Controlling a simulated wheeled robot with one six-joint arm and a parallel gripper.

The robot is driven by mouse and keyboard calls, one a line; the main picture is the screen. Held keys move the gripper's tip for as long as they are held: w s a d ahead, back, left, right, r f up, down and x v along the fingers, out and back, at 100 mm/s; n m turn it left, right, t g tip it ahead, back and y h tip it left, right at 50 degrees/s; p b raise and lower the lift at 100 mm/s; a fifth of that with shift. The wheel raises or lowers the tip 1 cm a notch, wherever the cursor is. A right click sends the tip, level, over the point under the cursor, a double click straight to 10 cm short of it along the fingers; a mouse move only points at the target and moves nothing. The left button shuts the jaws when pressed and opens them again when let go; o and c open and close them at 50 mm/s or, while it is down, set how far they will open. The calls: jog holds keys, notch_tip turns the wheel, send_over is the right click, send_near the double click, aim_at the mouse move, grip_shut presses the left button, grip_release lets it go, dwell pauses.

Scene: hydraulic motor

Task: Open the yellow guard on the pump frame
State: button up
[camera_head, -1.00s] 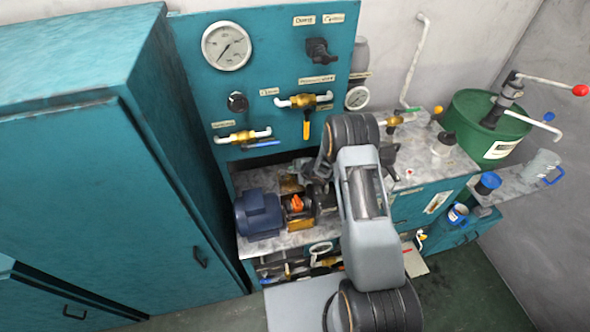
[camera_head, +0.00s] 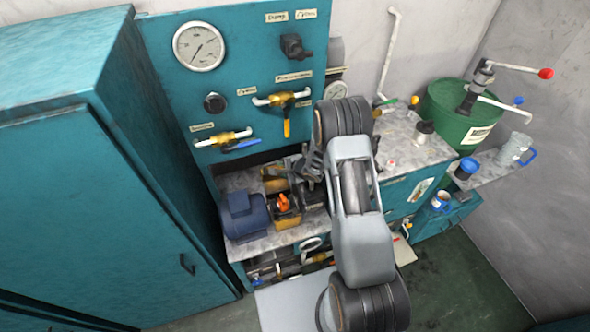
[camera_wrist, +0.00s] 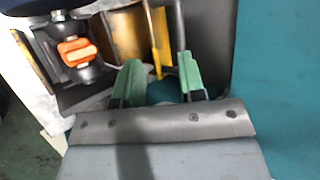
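In the wrist view, a narrow yellow bar (camera_wrist: 156,38), which looks like the guard's edge, runs down beside a brownish-yellow panel (camera_wrist: 124,36). My gripper (camera_wrist: 158,76) has its two green fingers apart, with the bar's lower end between them. I cannot tell whether either finger touches it. In the head view, the pump frame (camera_head: 288,219) shows yellow parts around an orange coupling (camera_head: 283,202), which is also in the wrist view (camera_wrist: 77,50). My gripper (camera_head: 309,168) is just behind and right of the coupling, partly hidden by my arm.
A blue motor (camera_head: 245,216) stands left of the frame on the bench. Behind is a teal panel with a gauge (camera_head: 198,46) and valves (camera_head: 283,99). A green tank (camera_head: 462,112) stands right. A tall teal cabinet (camera_head: 100,190) closes off the left side.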

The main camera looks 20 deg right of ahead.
jog(key=v, duration=0.9)
jog(key=shift+r, duration=0.15)
